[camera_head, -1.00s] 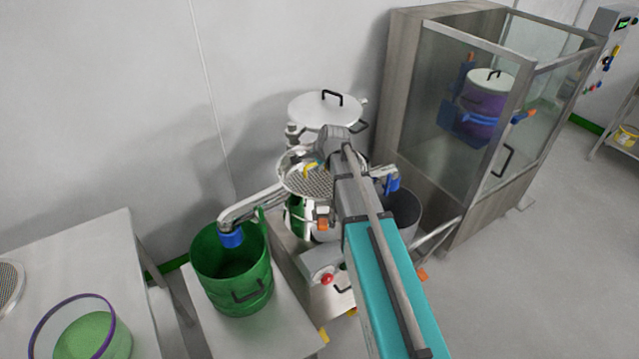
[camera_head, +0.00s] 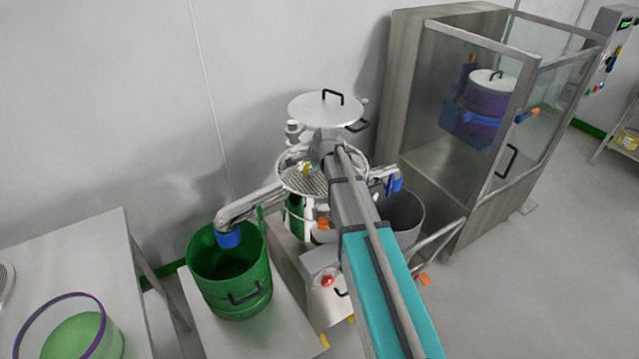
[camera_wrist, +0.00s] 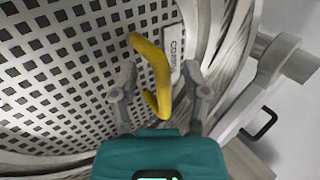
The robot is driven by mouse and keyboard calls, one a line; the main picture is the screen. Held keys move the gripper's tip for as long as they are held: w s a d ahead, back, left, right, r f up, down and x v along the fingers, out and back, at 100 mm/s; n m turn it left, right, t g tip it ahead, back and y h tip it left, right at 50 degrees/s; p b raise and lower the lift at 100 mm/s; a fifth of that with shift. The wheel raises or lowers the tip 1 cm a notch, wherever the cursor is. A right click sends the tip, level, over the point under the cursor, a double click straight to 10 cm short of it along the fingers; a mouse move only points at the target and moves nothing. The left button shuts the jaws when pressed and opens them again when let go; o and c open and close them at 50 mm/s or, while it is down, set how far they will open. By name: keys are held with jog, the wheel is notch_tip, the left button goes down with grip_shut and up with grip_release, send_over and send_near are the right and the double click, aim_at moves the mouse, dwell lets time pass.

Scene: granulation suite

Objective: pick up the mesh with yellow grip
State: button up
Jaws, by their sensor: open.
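The mesh (camera_head: 302,181) is a round perforated metal disc lying in the top of the steel machine, partly hidden by my arm in the head view. In the wrist view the mesh (camera_wrist: 62,75) fills the left side, with square holes and a label reading "COARSE" in part. Its yellow grip (camera_wrist: 157,75) is a curved handle standing up from it; it also shows small in the head view (camera_head: 307,169). My gripper (camera_wrist: 160,80) is open, with one finger on each side of the yellow grip. I cannot tell whether either finger touches it.
A steel rim (camera_wrist: 217,50) curves close on the right of the grip. A lid with a black handle (camera_head: 325,109) stands raised behind the machine. A green bucket (camera_head: 229,270) is at left, a grey bin (camera_head: 404,216) at right, a glass cabinet (camera_head: 470,110) beyond.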

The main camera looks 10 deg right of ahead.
dwell(0.3)
grip_shut()
jog(key=shift+r, duration=0.2)
dwell(0.4)
notch_tip(320, 180, up, 10)
jog(key=p, duration=1)
jog(key=shift+f, duration=0.2)
dwell(0.4)
jog(key=shift+r, duration=0.1)
jog(key=shift+r+p, duration=0.2)
jog(key=shift+p, duration=0.1)
notch_tip(320, 180, up, 10)
jog(key=p, duration=1)
jog(key=shift+w, duration=0.15)
